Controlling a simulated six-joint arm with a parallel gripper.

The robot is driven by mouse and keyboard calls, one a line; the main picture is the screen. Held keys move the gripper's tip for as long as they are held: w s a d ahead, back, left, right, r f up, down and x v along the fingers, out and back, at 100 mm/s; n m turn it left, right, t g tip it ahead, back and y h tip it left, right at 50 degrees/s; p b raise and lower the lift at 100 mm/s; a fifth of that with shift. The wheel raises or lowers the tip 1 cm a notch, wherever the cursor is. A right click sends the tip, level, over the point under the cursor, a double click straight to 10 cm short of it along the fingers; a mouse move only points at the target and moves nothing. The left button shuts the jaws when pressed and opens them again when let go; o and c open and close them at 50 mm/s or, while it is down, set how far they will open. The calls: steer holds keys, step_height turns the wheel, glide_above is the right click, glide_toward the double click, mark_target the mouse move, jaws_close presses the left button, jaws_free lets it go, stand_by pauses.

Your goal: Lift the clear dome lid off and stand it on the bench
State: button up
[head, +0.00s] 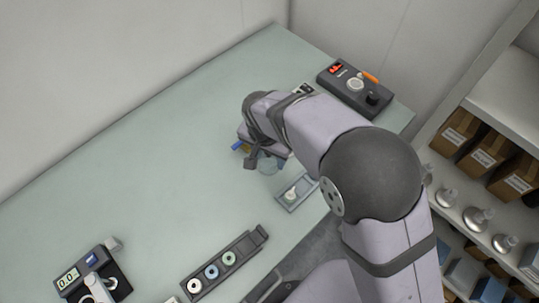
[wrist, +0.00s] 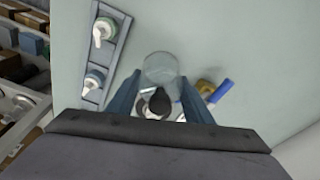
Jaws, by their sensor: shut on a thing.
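The clear dome lid (wrist: 161,67) shows between the fingertips of my gripper (wrist: 161,78) in the wrist view. My gripper is shut on the lid, one finger on each side. In the head view the lid (head: 268,167) is a pale, see-through shape just below my gripper (head: 262,161), partly hidden by it. A dark rounded piece (wrist: 160,101) with something white beside it shows nearer the palm in the wrist view; I cannot tell what it belongs to. How high the lid is above the bench (head: 160,170) is unclear.
A small grey tray (head: 283,206) holding white-topped parts lies close by, right of the lid in the head view. A blue and yellow item (wrist: 219,91) lies on the other side. A dark control box (head: 355,88) stands at the back. The bench's left middle is clear.

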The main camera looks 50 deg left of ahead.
steer(key=shift+f, duration=0.1)
steer(key=shift+f+b, duration=0.55)
steer(key=shift+f, duration=0.15)
steer(key=shift+f+b, duration=0.45)
steer(key=shift+f, duration=0.2)
stand_by(1.1)
steer(key=o, duration=1.2)
steer(key=shift+r, duration=0.1)
steer(key=shift+r+p, duration=2.55)
steer(key=shift+r, duration=0.9)
